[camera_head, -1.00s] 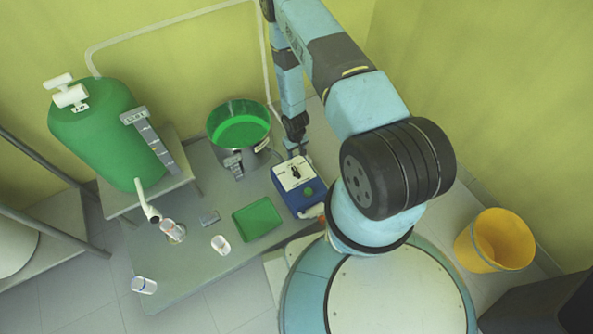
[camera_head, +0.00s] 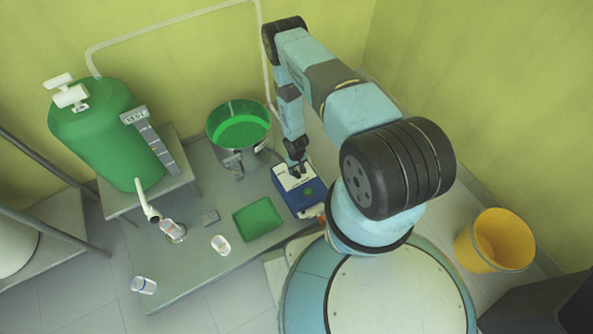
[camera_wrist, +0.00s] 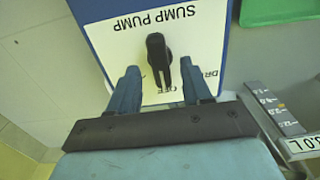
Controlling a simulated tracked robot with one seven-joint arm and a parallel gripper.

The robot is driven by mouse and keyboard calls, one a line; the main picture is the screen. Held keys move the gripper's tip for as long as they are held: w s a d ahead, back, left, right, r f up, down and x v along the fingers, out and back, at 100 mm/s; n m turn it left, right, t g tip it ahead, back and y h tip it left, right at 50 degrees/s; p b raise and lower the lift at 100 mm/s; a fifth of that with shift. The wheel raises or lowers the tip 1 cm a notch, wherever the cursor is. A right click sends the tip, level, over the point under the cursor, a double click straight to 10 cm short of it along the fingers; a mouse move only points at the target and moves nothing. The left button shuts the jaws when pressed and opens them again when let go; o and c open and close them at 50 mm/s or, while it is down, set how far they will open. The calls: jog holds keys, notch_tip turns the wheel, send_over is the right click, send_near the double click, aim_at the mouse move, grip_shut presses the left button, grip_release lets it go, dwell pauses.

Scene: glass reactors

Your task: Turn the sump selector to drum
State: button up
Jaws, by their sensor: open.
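The sump pump box (camera_head: 299,196) is blue with a white top plate and stands on the grey bench. In the wrist view its plate (camera_wrist: 196,38) reads "SUMP PUMP" upside down, with "OFF" and a partly hidden "DR..." label below. The black selector knob (camera_wrist: 157,55) sits in the middle of the plate, its long handle pointing towards my gripper, close to "OFF". My gripper (camera_wrist: 160,82) is open, its two blue fingers on either side of the knob's lower end, with gaps to it. In the head view my gripper (camera_head: 297,170) is over the box and hides the knob.
A green tray (camera_head: 258,219) lies left of the box. A steel pot with green liquid (camera_head: 240,131) stands behind it. A green drum (camera_head: 105,130) is at far left, a yellow bucket (camera_head: 494,241) at right.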

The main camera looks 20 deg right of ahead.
jog(key=shift+f, duration=1.05)
jog(key=shift+c, duration=0.2)
